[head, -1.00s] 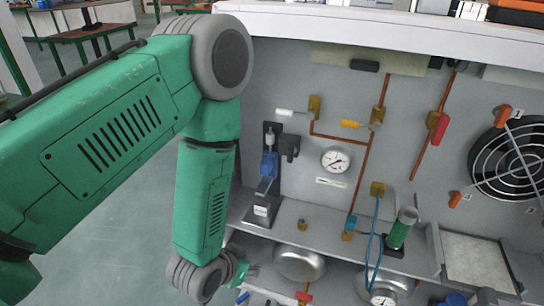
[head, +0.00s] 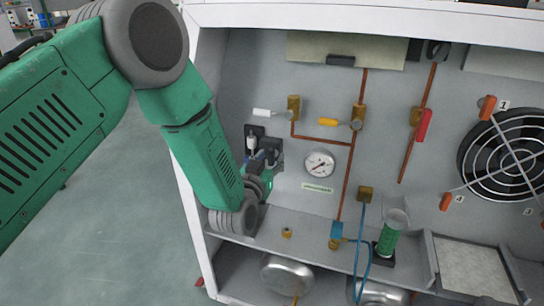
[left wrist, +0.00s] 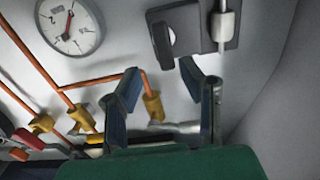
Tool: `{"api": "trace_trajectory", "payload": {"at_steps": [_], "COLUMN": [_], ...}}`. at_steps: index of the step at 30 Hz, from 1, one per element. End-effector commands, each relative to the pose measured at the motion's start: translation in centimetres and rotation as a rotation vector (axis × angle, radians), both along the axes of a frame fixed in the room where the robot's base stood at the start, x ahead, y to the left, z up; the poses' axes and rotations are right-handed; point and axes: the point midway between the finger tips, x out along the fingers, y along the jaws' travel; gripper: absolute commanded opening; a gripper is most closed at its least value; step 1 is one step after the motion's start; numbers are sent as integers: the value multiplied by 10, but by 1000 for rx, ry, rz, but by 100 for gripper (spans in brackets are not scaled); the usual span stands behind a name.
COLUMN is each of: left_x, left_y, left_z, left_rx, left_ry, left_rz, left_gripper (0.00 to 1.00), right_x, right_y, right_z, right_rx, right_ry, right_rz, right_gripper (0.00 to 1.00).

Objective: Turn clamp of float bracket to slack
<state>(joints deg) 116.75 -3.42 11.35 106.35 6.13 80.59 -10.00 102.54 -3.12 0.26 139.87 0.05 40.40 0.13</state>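The float bracket (head: 252,131) stands against the left part of the back panel, with a dark plate and a pale upright cylinder. My left gripper (head: 270,158) is in front of its lower part and hides much of it. A dark block, which looks like the clamp (head: 273,145), shows beside the fingers. In the left wrist view the dark bracket plate (left wrist: 241,30) is at the top, with the clamp block (left wrist: 178,32) to its left. My left gripper's fingers (left wrist: 160,72) are apart with nothing between them, just below the block. Contact cannot be told. My right gripper is not in view.
A white-handled valve (head: 292,108) and a gauge (head: 320,164) are right of the bracket. Copper pipes (head: 350,180) run up the panel. A green cylinder (head: 390,235) stands on the shelf (head: 300,226). The cabinet's left wall (head: 212,85) is close to my arm.

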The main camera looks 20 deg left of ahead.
Motion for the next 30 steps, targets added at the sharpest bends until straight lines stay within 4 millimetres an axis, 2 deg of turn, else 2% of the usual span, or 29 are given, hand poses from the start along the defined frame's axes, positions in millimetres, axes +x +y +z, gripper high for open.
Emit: {"api": "trace_trajectory", "payload": {"at_steps": [3, 7, 18, 19, 21, 22, 30], "left_x": [19, 32, 37, 37, 37, 37, 37], "left_y": [4, 7, 2, 1, 1, 1, 2], "left_z": [-3, -3, -1, -1, -1, -1, -1], "left_rx": [-5, -10, -3, -2, -1, -1, -14], "left_ry": [-2, 0, 1, 1, 1, 1, 1], "left_rz": [0, 0, 0, 0, 0, 0, -6], "left_gripper": [34, 34, 34, 27, 3, 0, 0], "right_x": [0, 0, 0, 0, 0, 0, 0], "right_y": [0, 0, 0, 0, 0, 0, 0], "right_z": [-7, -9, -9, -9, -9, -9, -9], "right_rx": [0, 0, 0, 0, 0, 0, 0], "right_ry": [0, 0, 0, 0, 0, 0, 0], "right_rz": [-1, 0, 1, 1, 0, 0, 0], "right_gripper": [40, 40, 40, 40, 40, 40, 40]}}
